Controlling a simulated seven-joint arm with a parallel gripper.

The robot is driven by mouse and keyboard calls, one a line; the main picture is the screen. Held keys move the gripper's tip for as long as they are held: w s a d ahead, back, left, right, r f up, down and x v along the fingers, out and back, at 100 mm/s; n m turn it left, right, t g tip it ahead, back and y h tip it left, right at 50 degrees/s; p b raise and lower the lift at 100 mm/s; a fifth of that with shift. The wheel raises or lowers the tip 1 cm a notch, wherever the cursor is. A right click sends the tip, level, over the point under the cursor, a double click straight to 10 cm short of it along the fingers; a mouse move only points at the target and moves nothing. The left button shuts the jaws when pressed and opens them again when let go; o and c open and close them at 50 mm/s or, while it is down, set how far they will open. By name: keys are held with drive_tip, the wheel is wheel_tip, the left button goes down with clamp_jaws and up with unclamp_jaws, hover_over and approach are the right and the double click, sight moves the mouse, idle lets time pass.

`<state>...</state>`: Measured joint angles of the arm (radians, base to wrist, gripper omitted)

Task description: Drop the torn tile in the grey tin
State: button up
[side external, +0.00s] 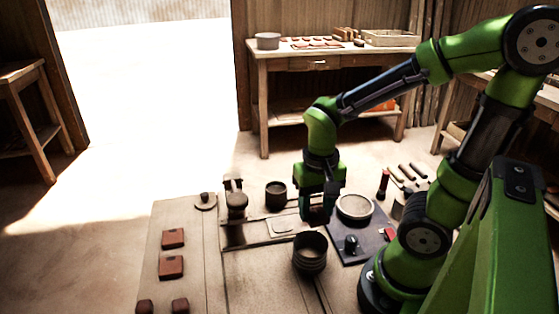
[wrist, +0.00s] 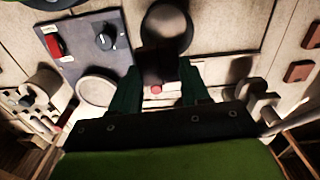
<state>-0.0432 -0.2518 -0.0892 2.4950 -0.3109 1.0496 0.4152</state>
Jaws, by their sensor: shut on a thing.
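My gripper (side external: 318,213) points down over the middle of the table, behind a dark ribbed tin (side external: 311,262). In the wrist view my gripper (wrist: 160,88) has its two green fingers on either side of a dark, flat piece (wrist: 157,66), which looks like the torn tile; its torn edge cannot be made out. The piece is held above the table, and in the wrist view it overlaps the near rim of the round tin (wrist: 167,10). The tin's colour looks dark grey-brown in this light.
A pale round dish (side external: 354,206) and a dark pad (side external: 350,252) with a knob stand right of my gripper. A dark cup (side external: 276,196) and a press-like fitting (side external: 236,200) stand left. Several reddish tiles (side external: 172,267) lie on the left board. A bench (side external: 300,62) stands behind.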

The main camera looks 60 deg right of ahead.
drive_tip(key=shift+f, duration=0.45)
drive_tip(key=o, duration=1.1)
drive_tip(key=shift+r, duration=0.1)
wheel_tip(320, 180, up, 17)
drive_tip(key=shift+f, duration=0.1)
drive_tip(key=w+a+f+n+t, duration=0.1)
drive_tip(key=t, duration=0.1)
drive_tip(key=a+f+n+t+y, duration=0.1)
drive_tip(key=a+t, duration=0.1)
drive_tip(key=w+a+f+n+t+y, duration=0.1)
drive_tip(key=n+t, duration=0.1)
drive_tip(key=t, duration=0.1)
drive_tip(key=shift+w+a+f, duration=0.25)
drive_tip(key=shift+w+f, duration=0.1)
drive_tip(key=shift+f, duration=0.05)
